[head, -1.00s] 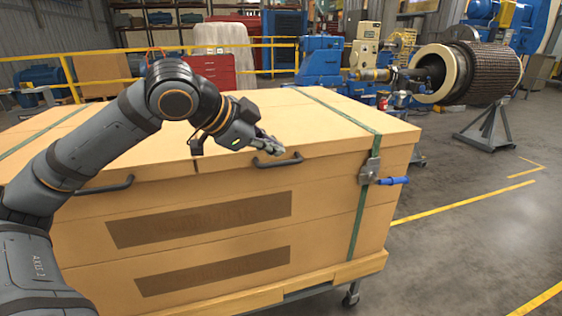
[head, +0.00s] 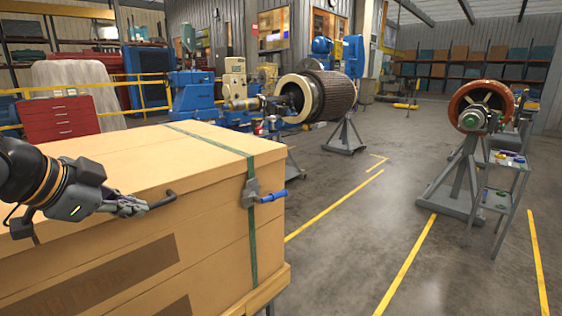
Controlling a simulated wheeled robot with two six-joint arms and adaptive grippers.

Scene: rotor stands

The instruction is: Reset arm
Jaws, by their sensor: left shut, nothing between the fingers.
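My left gripper (head: 132,206) is at the left of the head view, in front of the upper edge of a large tan crate (head: 215,221). Its fingers are shut and nothing shows between them. Only the wrist end of my left arm shows. My right gripper is not in view.
The crate has a green strap (head: 251,228) and a latch with a blue lever (head: 273,196). A dark rotor (head: 332,95) on a stand is behind it. An orange-rimmed rotor (head: 478,103) and a small tool cart (head: 499,194) stand right. Floor between is clear.

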